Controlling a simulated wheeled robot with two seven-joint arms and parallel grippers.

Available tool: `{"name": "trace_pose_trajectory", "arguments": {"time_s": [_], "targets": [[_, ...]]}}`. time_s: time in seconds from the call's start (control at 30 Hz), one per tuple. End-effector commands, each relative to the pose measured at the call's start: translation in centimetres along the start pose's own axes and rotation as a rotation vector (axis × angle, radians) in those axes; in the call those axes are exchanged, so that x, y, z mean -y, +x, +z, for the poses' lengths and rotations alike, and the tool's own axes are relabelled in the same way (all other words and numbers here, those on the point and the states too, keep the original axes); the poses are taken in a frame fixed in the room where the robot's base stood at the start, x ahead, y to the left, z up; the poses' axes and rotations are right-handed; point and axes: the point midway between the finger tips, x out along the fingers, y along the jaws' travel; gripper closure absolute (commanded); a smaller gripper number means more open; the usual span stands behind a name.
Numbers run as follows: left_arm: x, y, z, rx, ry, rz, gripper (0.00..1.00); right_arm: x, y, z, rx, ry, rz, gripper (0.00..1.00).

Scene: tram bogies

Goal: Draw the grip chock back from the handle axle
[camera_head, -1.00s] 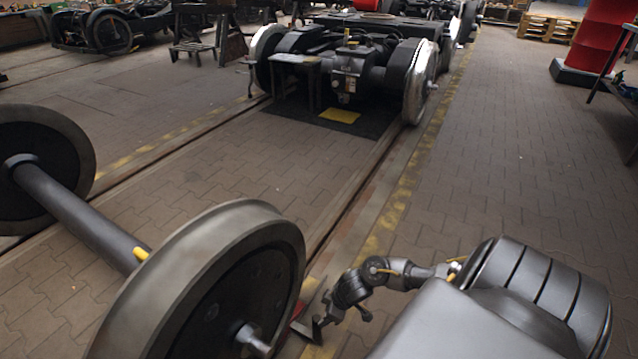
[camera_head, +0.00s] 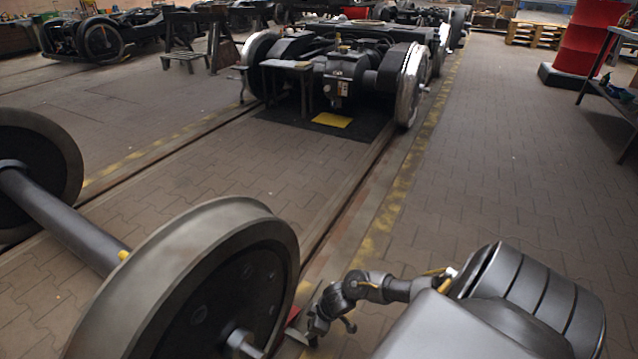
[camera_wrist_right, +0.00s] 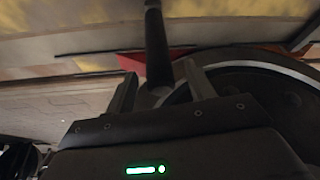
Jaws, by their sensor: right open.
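The wheelset axle (camera_head: 62,222) is a dark bar between two wheels, with a small yellow piece beside the near wheel (camera_head: 165,265). A red chock (camera_head: 293,314) shows partly at the foot of the near wheel, close to the rail. In the right wrist view, red parts of the chock (camera_wrist_right: 133,63) show on both sides of a dark upright bar (camera_wrist_right: 156,45). My right gripper (camera_head: 318,337) is low beside the wheel. In the wrist view its open fingers (camera_wrist_right: 159,70) stand either side of the bar's lower end; contact cannot be told. My left gripper is out of view.
A bogie (camera_head: 345,75) stands farther along the track on a dark mat. The paved floor (camera_head: 500,170) to the right of the rail is clear. A red drum stack (camera_head: 583,40) and a bench (camera_head: 615,92) stand at the far right.

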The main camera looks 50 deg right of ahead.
Motion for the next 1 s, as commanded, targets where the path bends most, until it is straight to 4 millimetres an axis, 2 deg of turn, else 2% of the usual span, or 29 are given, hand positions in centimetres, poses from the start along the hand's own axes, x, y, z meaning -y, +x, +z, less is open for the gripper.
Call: {"name": "trace_pose_trajectory", "arguments": {"time_s": [0.03,0.2,0.63,1.0], "targets": [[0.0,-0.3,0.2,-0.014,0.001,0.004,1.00,0.0,1.1,0.1,0.000,0.001,0.000,0.46],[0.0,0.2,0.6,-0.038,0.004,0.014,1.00,0.0,2.5,0.0,-0.001,0.000,0.000,0.46],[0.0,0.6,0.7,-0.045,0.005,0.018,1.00,0.0,3.0,0.0,0.000,0.000,0.000,0.46],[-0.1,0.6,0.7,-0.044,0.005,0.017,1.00,0.0,3.0,0.0,0.000,0.000,0.000,0.93]]}}
